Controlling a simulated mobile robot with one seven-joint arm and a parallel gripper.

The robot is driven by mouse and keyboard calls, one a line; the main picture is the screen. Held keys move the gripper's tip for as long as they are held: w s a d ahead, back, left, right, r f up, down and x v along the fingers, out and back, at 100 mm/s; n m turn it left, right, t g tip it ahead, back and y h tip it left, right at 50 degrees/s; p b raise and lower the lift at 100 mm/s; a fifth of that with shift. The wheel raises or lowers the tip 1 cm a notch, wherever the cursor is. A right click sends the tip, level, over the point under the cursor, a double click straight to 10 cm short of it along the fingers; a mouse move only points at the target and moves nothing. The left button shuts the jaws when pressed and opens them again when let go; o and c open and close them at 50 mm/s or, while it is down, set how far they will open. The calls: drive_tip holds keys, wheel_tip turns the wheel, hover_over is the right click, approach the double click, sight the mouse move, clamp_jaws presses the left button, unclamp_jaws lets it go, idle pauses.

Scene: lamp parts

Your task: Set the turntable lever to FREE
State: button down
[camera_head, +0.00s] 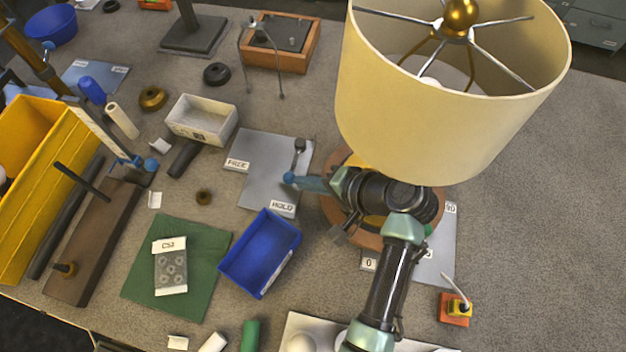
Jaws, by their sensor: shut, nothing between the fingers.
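The lever (299,147) has a dark knob and a thin metal stem and stands at the right part of a grey plate (262,160). A FREE label (237,164) lies at the plate's left edge and a HOLD label (283,208) at its front edge. My gripper (289,178) is shut and empty, its blue tips just below the lever's stem in the picture. I cannot tell whether they touch it. The lever's foot is unclear, and I cannot tell which label it is set to. The round wooden turntable (335,209) is partly hidden by my arm and the lampshade.
A large cream lampshade (440,110) rises close above my gripper's wrist. A blue bin (262,252) stands in front of the plate, and a white box (202,119) behind it to the left. The table (545,190) is mostly clear at the right.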

sight(260, 174)
idle(0.3)
drive_tip(key=a+m+p, duration=0.1)
drive_tip(key=a+m+t+h+p, duration=0.1)
drive_tip(key=p, duration=0.1)
drive_tip(key=a+p, duration=0.1)
drive_tip(key=p, duration=0.1)
drive_tip(key=shift+s+r+m+t+h, duration=0.1)
drive_tip(key=shift+r+m+t+h, duration=0.2)
drive_tip(key=shift+m+t+h, duration=0.1)
drive_tip(key=a+m+h+p, duration=0.1)
drive_tip(key=a+m+t+h+p, duration=0.1)
drive_tip(key=p, duration=0.1)
drive_tip(key=shift+w+a+m, duration=0.2)
drive_tip(key=shift+w+m, duration=0.15)
drive_tip(key=shift+m, duration=0.05)
drive_tip(key=shift+w+a+m+t+h+p, duration=0.3)
drive_tip(key=shift+h+p, duration=0.1)
drive_tip(key=shift+p, duration=0.1)
drive_tip(key=shift+w+a+f+p, duration=0.25)
drive_tip(key=shift+w+a+p, duration=0.25)
drive_tip(key=shift+w+a, duration=1.3)
drive_tip(key=shift+a, duration=0.05)
drive_tip(key=shift+w, duration=0.1)
